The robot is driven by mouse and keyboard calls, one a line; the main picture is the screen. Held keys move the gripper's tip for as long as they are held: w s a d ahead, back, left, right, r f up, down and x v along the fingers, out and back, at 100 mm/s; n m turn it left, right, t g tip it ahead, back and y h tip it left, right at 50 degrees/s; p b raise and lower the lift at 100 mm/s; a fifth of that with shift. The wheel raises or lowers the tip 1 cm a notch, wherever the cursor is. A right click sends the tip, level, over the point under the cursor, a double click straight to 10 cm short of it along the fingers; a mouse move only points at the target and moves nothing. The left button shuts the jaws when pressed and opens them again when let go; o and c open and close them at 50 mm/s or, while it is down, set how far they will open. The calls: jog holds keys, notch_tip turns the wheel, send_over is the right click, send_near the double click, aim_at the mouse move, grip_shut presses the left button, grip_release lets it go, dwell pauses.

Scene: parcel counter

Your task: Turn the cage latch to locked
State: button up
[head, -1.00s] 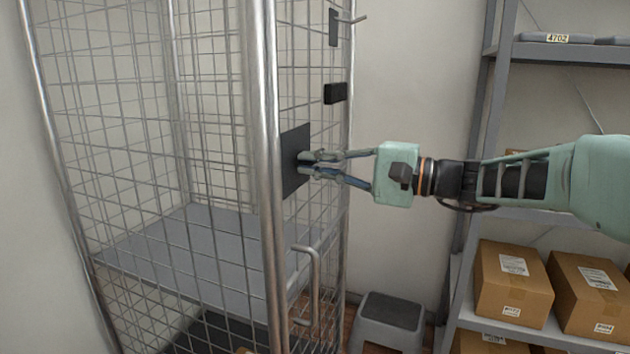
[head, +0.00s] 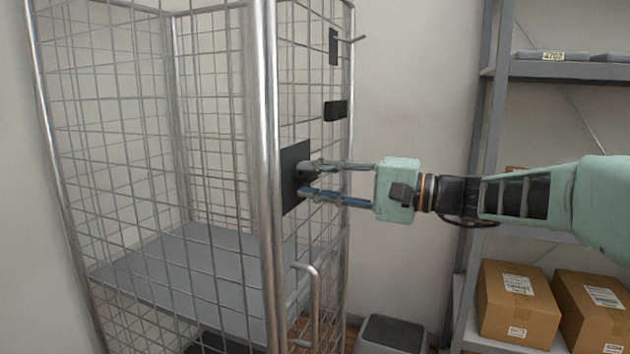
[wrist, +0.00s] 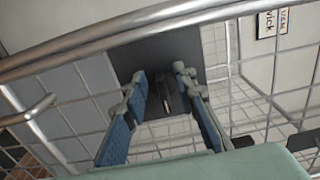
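The cage (head: 190,240) is a tall silver wire-mesh frame on the left of the head view. A dark square latch plate (head: 289,200) is fixed on its right-hand side; the plate also shows in the wrist view (wrist: 150,50). A small dark latch handle (wrist: 165,92) stands out from the plate in the wrist view. My gripper (head: 303,181) is open at the plate, one finger above the other in the head view. In the wrist view its fingertips (wrist: 160,80) are on either side of the handle, with gaps beside it. I cannot read the latch's locked marking.
A bent metal pull handle (head: 314,300) projects below the plate. A black block (head: 335,111) and a hook (head: 352,39) are above.

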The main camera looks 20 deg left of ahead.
jog(key=s+d, duration=0.1)
jog(key=d, duration=1.1)
